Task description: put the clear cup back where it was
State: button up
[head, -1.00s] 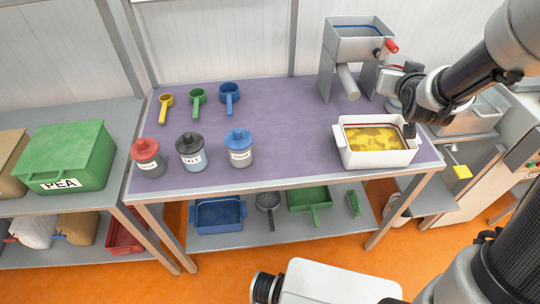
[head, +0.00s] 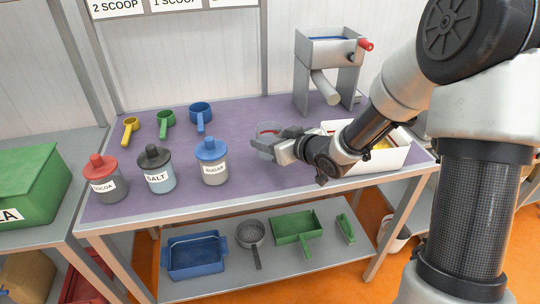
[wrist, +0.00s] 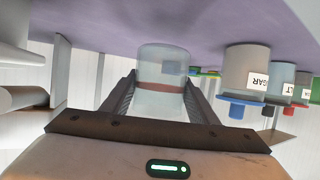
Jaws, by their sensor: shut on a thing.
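The clear cup (head: 266,130) is see-through with a reddish band and stands upright between the fingers of my gripper (head: 268,146), right of the sugar jar. In the wrist view, which is upside down, the cup (wrist: 162,62) sits between both dark fingers, and my gripper (wrist: 160,92) is shut on it. The cup's base is close to the purple tabletop (head: 245,115); I cannot tell whether it touches. My fingers hide part of the cup in the head view.
The sugar jar (head: 212,164), salt jar (head: 157,172) and cocoa jar (head: 105,180) stand left of the cup. Blue (head: 201,114), green (head: 166,121) and yellow (head: 130,129) scoops lie behind. A white tub (head: 392,157) is partly behind my arm. A grey hopper machine (head: 330,60) stands at the back.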

jog(key=shift+f+b, duration=0.6)
jog(key=shift+f, duration=1.25)
jog(key=shift+f, duration=0.1)
jog(key=shift+f, duration=0.15)
jog(key=o, duration=1.1)
jog(key=shift+o, duration=0.2)
jog(key=shift+r, duration=0.4)
jog(key=p+v, duration=0.3)
jog(key=v, duration=0.9)
